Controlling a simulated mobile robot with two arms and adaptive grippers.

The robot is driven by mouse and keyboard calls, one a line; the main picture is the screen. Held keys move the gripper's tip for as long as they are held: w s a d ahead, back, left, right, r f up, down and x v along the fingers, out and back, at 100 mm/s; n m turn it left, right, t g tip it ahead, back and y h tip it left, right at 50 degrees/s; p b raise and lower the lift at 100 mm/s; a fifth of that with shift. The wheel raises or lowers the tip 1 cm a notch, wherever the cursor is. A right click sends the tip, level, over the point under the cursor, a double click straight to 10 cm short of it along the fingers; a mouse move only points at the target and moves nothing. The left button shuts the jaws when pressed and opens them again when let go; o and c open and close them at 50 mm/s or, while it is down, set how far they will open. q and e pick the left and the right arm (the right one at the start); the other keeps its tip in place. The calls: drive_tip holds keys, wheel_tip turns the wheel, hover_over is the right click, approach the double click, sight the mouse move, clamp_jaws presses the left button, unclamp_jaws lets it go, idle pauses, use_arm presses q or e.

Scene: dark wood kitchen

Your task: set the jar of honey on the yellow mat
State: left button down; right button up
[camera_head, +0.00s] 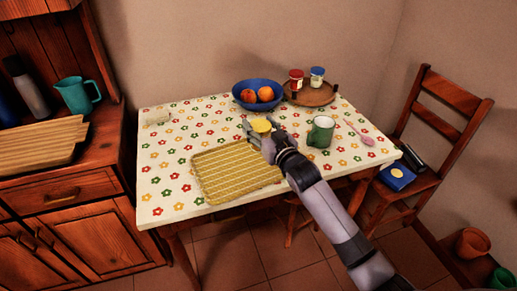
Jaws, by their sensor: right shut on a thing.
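The honey jar (261,125) shows mainly as a yellow round top. My right gripper (258,130) is shut on it, and the gripper hides most of its body. The yellow mat (235,173) lies flat on the table, with white line patterns and nothing on it. The jar and gripper appear just past the mat's far right corner. I cannot tell how high the jar is above the table. My left gripper is not in view.
The flowered table (165,185) also holds a blue bowl (246,98) of fruit, a round wooden tray (318,97) with two small jars, a green mug (320,132) and a pink spoon (362,135). A chair (440,120) stands at the right.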

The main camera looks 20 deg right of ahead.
drive_tip(key=shift+f+b, duration=0.3)
drive_tip(key=shift+f, duration=3.55)
drive_tip(key=shift+f, duration=0.25)
drive_tip(key=o, duration=1.4)
drive_tip(key=shift+o, duration=0.2)
